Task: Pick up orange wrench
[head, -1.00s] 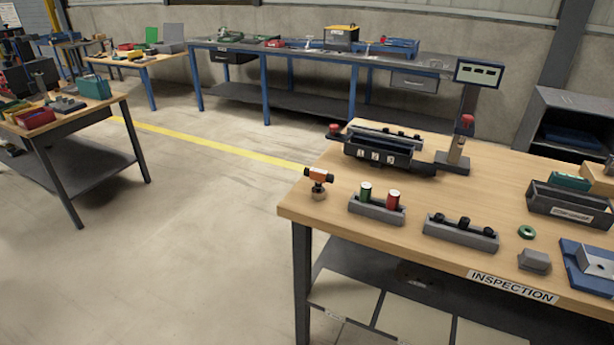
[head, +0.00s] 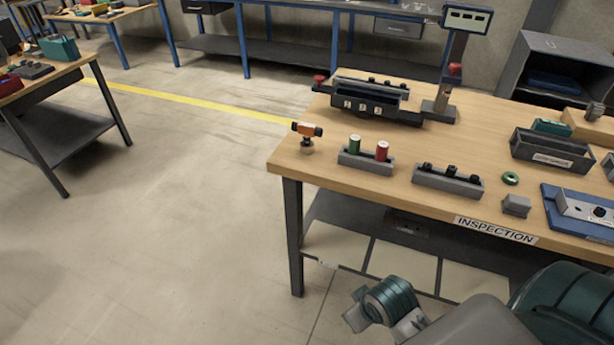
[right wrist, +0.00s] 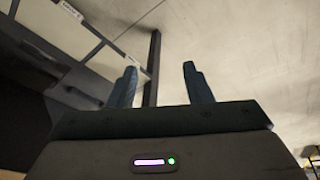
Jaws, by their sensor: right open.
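An orange and black tool (head: 307,130) sits on a small round stand at the near left corner of the wooden inspection bench (head: 290,158). It is the only orange item I see that could be the wrench; its exact shape is too small to tell. My right arm enters at the bottom right of the head view, in front of the bench and well apart from the tool. In the right wrist view, my right gripper (right wrist: 158,82) has its two blue fingers spread, with nothing between them. The tool is not seen in that view. My left gripper is not in view.
A grey holder (head: 365,164) with green and red cylinders stands beside the tool. Another grey holder (head: 447,184) with black knobs is further right. A black numbered bin (head: 370,104) is behind. The bench has a lower shelf. The floor (head: 185,230) left of the bench is clear.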

